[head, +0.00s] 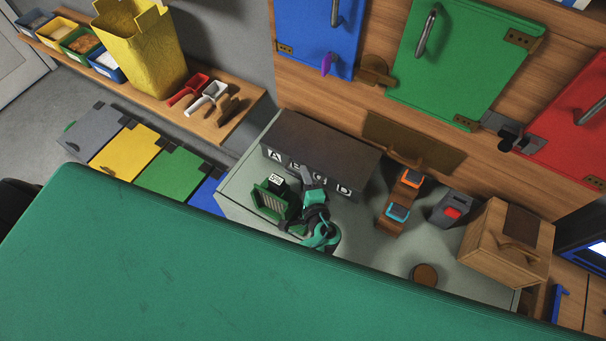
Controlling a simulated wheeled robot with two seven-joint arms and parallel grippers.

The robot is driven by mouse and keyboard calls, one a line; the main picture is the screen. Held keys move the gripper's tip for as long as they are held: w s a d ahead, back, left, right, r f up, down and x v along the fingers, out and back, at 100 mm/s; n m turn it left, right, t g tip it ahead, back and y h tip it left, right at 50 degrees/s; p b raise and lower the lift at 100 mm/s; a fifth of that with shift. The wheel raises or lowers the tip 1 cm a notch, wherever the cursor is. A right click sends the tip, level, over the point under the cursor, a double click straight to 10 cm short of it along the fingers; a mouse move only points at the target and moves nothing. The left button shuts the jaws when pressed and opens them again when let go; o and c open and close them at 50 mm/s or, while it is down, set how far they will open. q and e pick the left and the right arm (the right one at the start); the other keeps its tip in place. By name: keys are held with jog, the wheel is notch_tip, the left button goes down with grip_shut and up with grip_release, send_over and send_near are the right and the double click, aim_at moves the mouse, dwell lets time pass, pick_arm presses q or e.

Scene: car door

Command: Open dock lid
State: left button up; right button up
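The dock appears to be a dark brown box (322,148) on the grey-green worktop, with white letters such as A and D along its front face. Its top looks closed and flat. My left gripper (311,184), teal and dark grey, is low in front of the box near the middle letters and covers part of its front. I cannot tell whether it touches the box or whether its fingers are apart. My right gripper is not in view.
A large green surface (200,270) fills the foreground and hides the worktop's near edge. A green crate-like item (271,199) stands left of my gripper.

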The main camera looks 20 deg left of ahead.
pick_arm(q)
grip_shut()
jog(key=shift+r, duration=0.1)
jog(key=shift+r, duration=0.6)
jog(key=w+r+p, duration=0.2)
jog(key=w+r, duration=0.1)
jog(key=r, duration=0.7)
jog(key=shift+d, duration=0.3)
